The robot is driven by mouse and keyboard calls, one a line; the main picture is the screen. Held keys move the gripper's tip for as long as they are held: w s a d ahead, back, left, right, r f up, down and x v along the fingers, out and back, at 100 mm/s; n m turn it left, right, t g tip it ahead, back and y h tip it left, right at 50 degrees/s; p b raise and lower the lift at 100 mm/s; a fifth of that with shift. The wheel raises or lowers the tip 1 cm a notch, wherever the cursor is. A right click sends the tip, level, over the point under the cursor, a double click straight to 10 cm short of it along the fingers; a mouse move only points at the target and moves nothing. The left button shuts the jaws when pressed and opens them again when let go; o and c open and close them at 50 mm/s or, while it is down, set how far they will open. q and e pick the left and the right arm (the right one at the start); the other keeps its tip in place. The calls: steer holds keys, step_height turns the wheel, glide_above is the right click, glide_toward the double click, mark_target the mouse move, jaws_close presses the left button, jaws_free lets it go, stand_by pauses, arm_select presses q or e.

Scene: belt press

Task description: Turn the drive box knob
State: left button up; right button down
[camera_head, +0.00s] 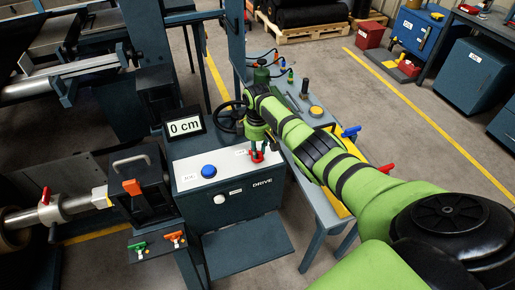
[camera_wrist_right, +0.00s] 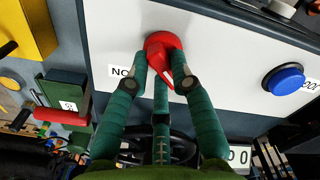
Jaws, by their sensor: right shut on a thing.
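The drive box (camera_head: 240,198) stands in the middle of the head view, with a white top panel and "DRIVE" on its dark front. Its red knob (camera_head: 257,156) is at the right of the panel. My right gripper (camera_head: 259,148) reaches down onto the knob. In the right wrist view the fingers of the gripper (camera_wrist_right: 162,75) are closed around the red knob (camera_wrist_right: 164,50), which has a white pointer mark. A label beside the knob is partly hidden by a finger. My left gripper is not in view.
A blue button (camera_head: 209,171) sits left on the same panel, and a white knob (camera_head: 219,199) on the front. A table with tools (camera_head: 318,200) is close on the right.

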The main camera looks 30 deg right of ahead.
steer(key=shift+s+f, duration=0.1)
steer(key=c, duration=1.1)
jaws_free()
steer(key=shift+o, duration=0.2)
steer(key=shift+r, duration=0.5)
step_height(320, 180, up, 11)
steer(key=shift+a, duration=0.1)
